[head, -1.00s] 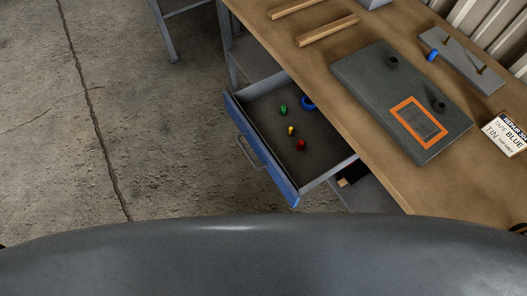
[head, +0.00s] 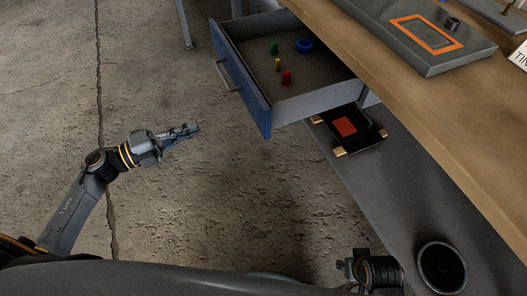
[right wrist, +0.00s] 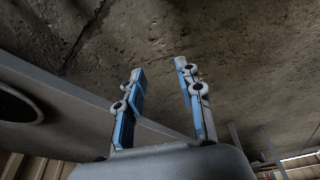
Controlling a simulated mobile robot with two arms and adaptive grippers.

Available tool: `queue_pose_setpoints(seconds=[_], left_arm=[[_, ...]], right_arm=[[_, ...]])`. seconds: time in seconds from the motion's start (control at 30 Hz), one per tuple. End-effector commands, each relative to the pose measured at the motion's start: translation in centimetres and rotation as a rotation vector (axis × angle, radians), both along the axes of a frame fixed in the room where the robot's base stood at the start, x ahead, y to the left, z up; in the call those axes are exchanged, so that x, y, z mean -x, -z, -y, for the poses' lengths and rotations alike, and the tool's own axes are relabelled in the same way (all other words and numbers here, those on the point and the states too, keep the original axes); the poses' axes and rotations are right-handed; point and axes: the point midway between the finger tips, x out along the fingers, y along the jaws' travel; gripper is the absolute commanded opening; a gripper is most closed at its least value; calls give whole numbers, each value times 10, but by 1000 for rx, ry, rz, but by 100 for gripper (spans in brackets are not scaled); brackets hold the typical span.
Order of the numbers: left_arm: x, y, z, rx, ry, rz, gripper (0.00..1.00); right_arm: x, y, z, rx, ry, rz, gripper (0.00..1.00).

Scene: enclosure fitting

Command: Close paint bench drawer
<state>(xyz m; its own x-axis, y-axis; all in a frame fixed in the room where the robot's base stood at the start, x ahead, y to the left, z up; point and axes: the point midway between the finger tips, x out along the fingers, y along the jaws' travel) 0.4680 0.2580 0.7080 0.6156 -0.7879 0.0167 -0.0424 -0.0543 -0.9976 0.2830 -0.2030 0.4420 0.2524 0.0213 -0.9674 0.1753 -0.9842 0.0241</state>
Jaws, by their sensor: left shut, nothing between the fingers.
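The paint bench drawer stands pulled out from under the bench top, with its blue front (head: 240,85) and grey handle (head: 222,76) facing the open floor. Inside lie small green, yellow and red pieces and a blue ring (head: 304,46). My left gripper (head: 195,129) is shut and empty, over the floor to the lower left of the drawer front and apart from it. My right gripper (head: 343,268) is low at the bottom of the head view. In the right wrist view its two fingers (right wrist: 160,95) stand apart with nothing between them.
The wooden bench top (head: 430,125) carries a grey plate with an orange frame (head: 425,34). Below, a grey shelf (head: 395,190) holds a black item with a red patch (head: 345,127). A dark round thing (head: 441,268) is near my right arm. Floor left of the drawer is clear.

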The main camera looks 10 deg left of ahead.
Motion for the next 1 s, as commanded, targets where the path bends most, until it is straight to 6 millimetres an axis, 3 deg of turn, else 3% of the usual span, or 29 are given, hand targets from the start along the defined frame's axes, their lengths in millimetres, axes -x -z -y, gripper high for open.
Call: queue_pose_setpoints(seconds=[0.13, 0.27, 0.7, 1.0], left_arm=[[8, -2, 10, -57, 67, 48, 0], [2, -5, 19, -59, 72, 54, 0], [-48, -6, 93, -55, 71, 52, 0], [-67, -4, 123, -54, 69, 48, 0]], right_arm=[[-1, -3, 0, -1, 1, 7, 36], [-1, -7, 0, -1, 1, 7, 36], [-2, -9, 0, -1, 2, 10, 36], [-1, -12, 0, -1, 2, 10, 36]])
